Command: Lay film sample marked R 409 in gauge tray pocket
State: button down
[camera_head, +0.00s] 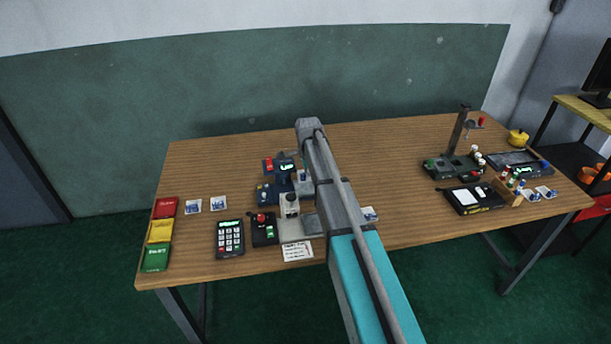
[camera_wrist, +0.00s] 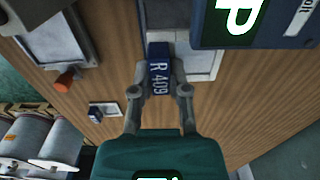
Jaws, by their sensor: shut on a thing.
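In the wrist view my gripper (camera_wrist: 159,88) is shut on a dark blue film sample (camera_wrist: 159,68) marked R 409 in white. Its two grey fingers grip the sample from both sides. Just beyond it lies a pale grey, rimmed surface (camera_wrist: 203,62), partly covered by the sample and fingers. This may be the gauge tray; I cannot tell whether the sample touches it. In the head view my arm hides the gripper and the held sample.
A dark blue device with a green display (camera_wrist: 235,20) stands close at upper right in the wrist view. An orange knob (camera_wrist: 68,80), a small blue and white piece (camera_wrist: 96,114) and white rolls (camera_wrist: 62,141) lie left. Red, yellow and green trays (camera_head: 160,231) line the table's left end.

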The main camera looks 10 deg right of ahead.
aim_at(307, 192)
jog(key=shift+f+b, duration=2.1)
jog(key=shift+f, duration=0.25)
jog(key=shift+f+b, duration=0.3)
jog(key=c, duration=0.5)
grip_release()
jog(key=shift+c, duration=0.2)
jog(key=o, duration=0.5)
jog(key=shift+o, duration=0.2)
jog(key=shift+r, duration=0.2)
jog(key=shift+r+p, duration=3.35)
jog(key=shift+p, duration=0.15)
